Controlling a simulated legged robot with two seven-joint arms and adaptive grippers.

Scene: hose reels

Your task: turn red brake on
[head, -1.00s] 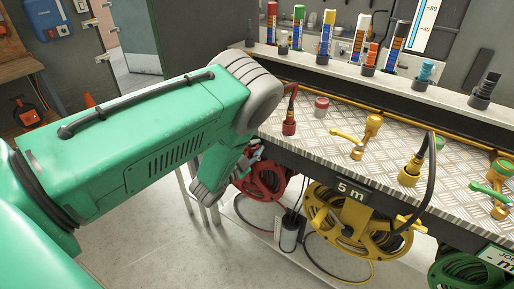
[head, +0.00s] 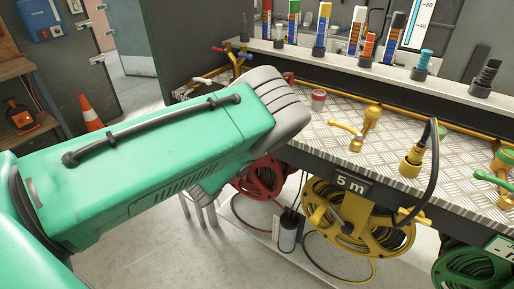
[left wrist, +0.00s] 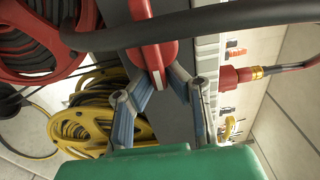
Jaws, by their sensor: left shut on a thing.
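The red brake (left wrist: 157,35) shows in the left wrist view as a red handle with a rounded end, in front of the dark bench edge. My left gripper (left wrist: 161,78) has its blue-grey fingers drawn together at the handle's end, shut on it. In the head view my green left arm hides the gripper and the brake. The red hose reel (head: 265,182) hangs under the bench, partly behind my arm. It also shows at the left of the left wrist view (left wrist: 45,45). My right gripper is in neither view.
A yellow reel (head: 355,222) and a green reel (head: 465,268) hang further right under the bench. On the metal bench top (head: 455,165) stand a yellow tap (head: 368,120) and a yellow hose connector (head: 411,160).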

